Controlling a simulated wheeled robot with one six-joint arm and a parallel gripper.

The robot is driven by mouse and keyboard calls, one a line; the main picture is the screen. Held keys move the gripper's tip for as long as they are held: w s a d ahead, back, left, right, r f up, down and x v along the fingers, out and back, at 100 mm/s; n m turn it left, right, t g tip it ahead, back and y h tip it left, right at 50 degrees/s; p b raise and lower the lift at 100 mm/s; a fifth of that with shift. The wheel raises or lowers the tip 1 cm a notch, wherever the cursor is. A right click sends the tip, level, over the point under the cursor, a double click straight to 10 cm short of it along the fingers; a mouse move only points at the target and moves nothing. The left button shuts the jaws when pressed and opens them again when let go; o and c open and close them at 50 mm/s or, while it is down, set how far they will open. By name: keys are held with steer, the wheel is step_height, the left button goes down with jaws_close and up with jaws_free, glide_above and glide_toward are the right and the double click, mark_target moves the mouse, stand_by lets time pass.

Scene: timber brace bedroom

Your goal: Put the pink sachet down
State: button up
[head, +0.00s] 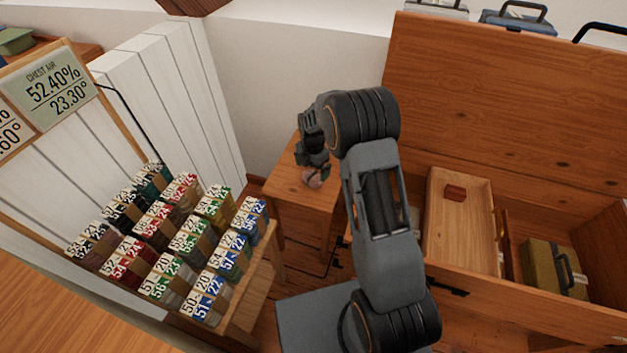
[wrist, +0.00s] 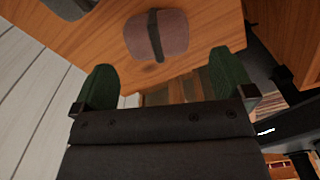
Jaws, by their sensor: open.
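The pink sachet (wrist: 165,34) has a dark band across it and lies on the wooden top of a small stand (wrist: 205,25) in the wrist view. In the head view the sachet (head: 313,179) is a small pink patch just below my gripper (head: 314,165), partly covered by it. My gripper (wrist: 166,78) is open, with its two green-padded fingers spread and nothing between them. In the wrist view the sachet appears beyond the fingertips, apart from both fingers. The stand (head: 285,189) is against the pale wall.
A rack of numbered colored packets (head: 165,240) stands left of the stand. To the right is an open wooden chest (head: 480,100) with a tray (head: 450,225) and an olive case (head: 550,268) inside. A dark grey object (wrist: 68,7) sits at the wrist view's top left.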

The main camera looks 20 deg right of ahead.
mark_target(313, 175)
steer(key=shift+w+f+b, duration=0.15)
steer(key=shift+f+b, duration=0.7)
steer(key=shift+f, duration=1.8)
steer(key=c, duration=0.9)
steer(key=shift+r, duration=0.15)
